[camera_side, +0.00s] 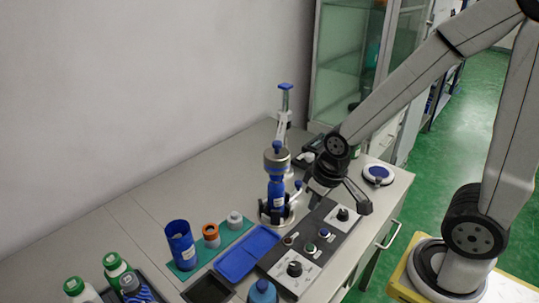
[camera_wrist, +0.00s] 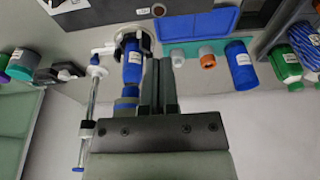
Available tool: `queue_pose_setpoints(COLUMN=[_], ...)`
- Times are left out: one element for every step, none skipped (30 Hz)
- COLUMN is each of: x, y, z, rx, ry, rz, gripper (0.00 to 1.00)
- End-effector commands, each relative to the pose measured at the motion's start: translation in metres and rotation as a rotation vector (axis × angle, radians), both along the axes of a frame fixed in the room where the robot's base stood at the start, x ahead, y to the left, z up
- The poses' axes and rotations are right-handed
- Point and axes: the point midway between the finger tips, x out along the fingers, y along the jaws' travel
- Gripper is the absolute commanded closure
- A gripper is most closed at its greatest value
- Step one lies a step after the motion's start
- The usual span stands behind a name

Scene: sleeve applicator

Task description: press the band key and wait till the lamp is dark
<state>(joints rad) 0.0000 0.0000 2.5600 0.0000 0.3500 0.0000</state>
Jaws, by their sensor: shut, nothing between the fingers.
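The black control panel (camera_side: 335,243) lies on the bench with two dial knobs on white plates, and several small round keys between them. One key is greenish (camera_side: 310,248), one blue-and-white (camera_side: 323,232) and one reddish (camera_side: 288,240). I cannot tell which is the band key, nor whether a lamp is lit. My gripper is shut and empty above the panel's far end; contact is unclear.
A blue tray (camera_side: 246,254) lies left of the panel. A blue cup (camera_side: 181,244), an orange-collared jar (camera_side: 211,236) and a grey-capped jar (camera_side: 235,221) stand on a teal mat. Green-capped bottles (camera_side: 115,266) stand front left. A round blue-topped dish (camera_side: 378,174) sits back right.

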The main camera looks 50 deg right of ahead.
Motion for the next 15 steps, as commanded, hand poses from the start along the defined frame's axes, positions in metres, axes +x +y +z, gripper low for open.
queue_pose_setpoints(x=[0.0,0.0,0.0,0.0,0.0,0.0,0.0,-0.001,-0.001,-0.001,-0.002,-0.003,-0.003,-0.004,-0.006], y=[0.0,0.0,0.0,0.0,0.0,-0.001,-0.002,-0.002,-0.003,-0.005,-0.006,-0.008,-0.01,-0.012,-0.015], z=[0.0,0.0,0.0,0.0,0.0,-0.001,-0.001,-0.001,-0.002,-0.003,-0.004,-0.006,-0.008,-0.009,-0.012], rx=[0.0,0.0,0.0,0.0,0.001,0.004,0.007,0.011,0.018,0.024,0.031,0.044,0.055,0.067,0.085], ry=[0.0,0.0,0.0,0.0,0.002,0.004,0.008,0.012,0.018,0.025,0.033,0.047,0.059,0.072,0.091], rz=[0.0,0.0,-0.001,-0.002,-0.006,-0.014,-0.024,-0.037,-0.058,-0.08,-0.107,-0.148,-0.184,-0.225,-0.287], gripper=[1.0,1.0,1.0,1.0,1.0,1.0,1.0,1.0,1.0,1.0,1.0,1.0,1.0,1.0,1.0])
